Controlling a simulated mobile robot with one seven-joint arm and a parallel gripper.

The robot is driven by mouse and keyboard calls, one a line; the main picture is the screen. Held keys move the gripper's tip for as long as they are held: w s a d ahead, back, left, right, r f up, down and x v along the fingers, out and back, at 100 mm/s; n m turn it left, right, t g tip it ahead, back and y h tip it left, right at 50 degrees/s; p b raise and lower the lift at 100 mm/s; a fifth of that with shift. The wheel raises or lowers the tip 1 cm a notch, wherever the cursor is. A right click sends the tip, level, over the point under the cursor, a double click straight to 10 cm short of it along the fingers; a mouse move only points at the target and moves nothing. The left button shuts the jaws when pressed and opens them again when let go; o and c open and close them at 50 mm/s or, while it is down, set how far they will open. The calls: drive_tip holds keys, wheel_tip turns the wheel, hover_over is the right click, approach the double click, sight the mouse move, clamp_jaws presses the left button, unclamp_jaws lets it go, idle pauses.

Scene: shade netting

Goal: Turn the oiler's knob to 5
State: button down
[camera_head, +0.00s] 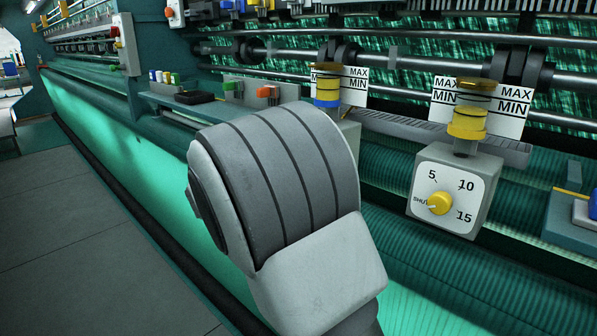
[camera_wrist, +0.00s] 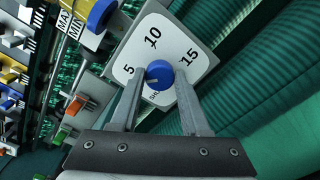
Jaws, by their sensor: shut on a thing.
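In the wrist view a white dial plate (camera_wrist: 172,32) on a grey box carries 5, 10, 15 and SHUT. The blue knob (camera_wrist: 159,72) sits at its centre, with a pale mark on its lower left side, roughly between SHUT and 5. My gripper (camera_wrist: 161,78) has one finger on each side of this knob and is shut on it. In the head view the oiler with a blue band (camera_head: 326,101) stands behind my arm, which hides its dial, its knob and my gripper. A blue collar (camera_wrist: 101,14) shows above the dial in the wrist view.
A second oiler (camera_head: 467,122) at the right has a yellow knob (camera_head: 440,203) with its mark toward SHUT. MAX/MIN cards stand behind both oilers. Green and orange switches (camera_head: 268,92) lie left of the blue-banded oiler. Rollers and netting run along the machine; the floor (camera_head: 75,220) at left is clear.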

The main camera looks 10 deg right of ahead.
drive_tip(key=shift+f+m+b, duration=0.1)
drive_tip(key=shift+m+b, duration=0.5)
drive_tip(key=shift+c, duration=1.9)
unclamp_jaws()
drive_tip(key=p+v, duration=0.2)
drive_tip(key=v, duration=1.5)
drive_tip(key=shift+s+a+p, duration=0.15)
drive_tip(key=shift+p, duration=0.25)
